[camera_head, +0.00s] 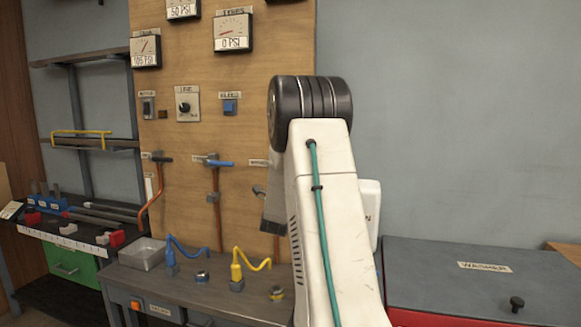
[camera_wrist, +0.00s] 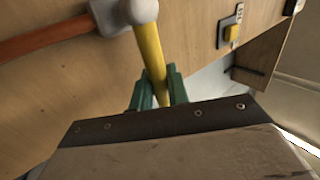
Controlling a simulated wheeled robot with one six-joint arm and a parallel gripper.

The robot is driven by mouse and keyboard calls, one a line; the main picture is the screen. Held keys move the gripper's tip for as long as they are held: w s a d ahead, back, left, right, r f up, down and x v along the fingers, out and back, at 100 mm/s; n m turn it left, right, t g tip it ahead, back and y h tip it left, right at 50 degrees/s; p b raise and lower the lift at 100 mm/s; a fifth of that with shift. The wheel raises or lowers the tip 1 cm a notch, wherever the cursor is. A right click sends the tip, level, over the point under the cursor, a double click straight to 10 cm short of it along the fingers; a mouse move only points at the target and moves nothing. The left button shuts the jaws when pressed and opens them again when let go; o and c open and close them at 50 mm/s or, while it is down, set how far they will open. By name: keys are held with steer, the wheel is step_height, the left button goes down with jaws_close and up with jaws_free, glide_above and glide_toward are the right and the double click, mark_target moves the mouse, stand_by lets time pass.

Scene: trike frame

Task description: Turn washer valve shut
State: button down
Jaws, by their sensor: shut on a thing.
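The valve's yellow lever handle (camera_wrist: 149,48) runs from a pale metal valve body (camera_wrist: 130,12) down between my green fingers in the wrist view. My gripper (camera_wrist: 159,86) is shut on this lever, with one finger on each side. The valve body joins an orange-brown pipe (camera_wrist: 45,43) along the wooden panel. In the head view my arm hides the lever and most of the gripper. A label on the panel (camera_head: 258,162) shows beside the arm, but I cannot read it clearly.
A black-handled valve (camera_head: 158,157) and a blue-handled valve (camera_head: 217,163) are to the left on the panel. Gauges (camera_head: 233,32) hang above. Blue and yellow hoses (camera_head: 253,264) stand on the bench below. A dark-lidded red box labelled washer (camera_head: 480,275) is at right.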

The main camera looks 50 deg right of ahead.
steer(key=shift+f+m+g, duration=0.15)
steer(key=shift+m+g, duration=0.25)
steer(key=c, duration=1.4)
jaws_free()
steer(key=v, duration=0.7)
steer(key=shift+a+f, duration=0.25)
steer(key=shift+f, duration=0.05)
steer(key=shift+s, duration=0.15)
